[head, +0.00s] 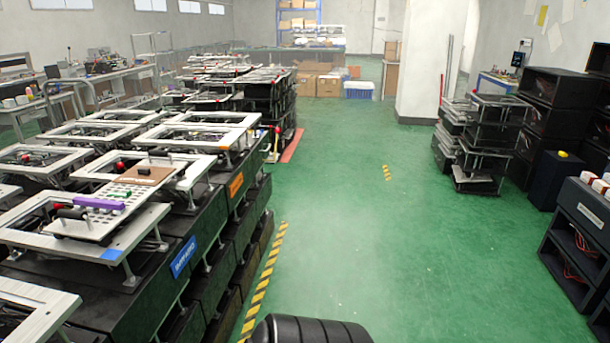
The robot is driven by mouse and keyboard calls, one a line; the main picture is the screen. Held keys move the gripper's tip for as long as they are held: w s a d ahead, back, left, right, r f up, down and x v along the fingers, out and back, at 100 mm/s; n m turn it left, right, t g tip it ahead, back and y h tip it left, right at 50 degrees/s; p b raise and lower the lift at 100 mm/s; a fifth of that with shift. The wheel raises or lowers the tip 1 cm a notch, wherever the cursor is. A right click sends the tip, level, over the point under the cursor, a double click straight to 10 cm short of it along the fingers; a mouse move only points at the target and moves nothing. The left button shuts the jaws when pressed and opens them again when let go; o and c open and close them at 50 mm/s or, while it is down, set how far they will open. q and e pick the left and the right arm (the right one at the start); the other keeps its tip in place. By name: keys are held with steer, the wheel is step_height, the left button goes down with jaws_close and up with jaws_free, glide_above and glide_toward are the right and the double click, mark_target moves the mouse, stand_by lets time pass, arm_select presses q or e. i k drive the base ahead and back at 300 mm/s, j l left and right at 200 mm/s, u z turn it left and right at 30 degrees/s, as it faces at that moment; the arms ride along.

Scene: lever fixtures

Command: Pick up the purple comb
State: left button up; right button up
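The purple comb (99,202) shows as a small purple bar in the head view, at the left. It lies on a white panel (92,229) with rows of small dark and coloured pieces, on top of the near black crates. It is too small for me to make out any teeth. A black handle-like piece (72,213) is close to its left end. Neither of my grippers is in view.
A brown board (147,174) lies just behind the comb. Metal frames on black crates (215,225) fill the left side. Open green floor (350,220) runs through the middle, edged by yellow-black tape (262,285). Black shelves (585,230) stand at the right.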

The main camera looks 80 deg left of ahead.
mark_target(93, 205)
steer(key=u, duration=4)
steer(key=z, duration=4.55)
steer(key=k, duration=0.55)
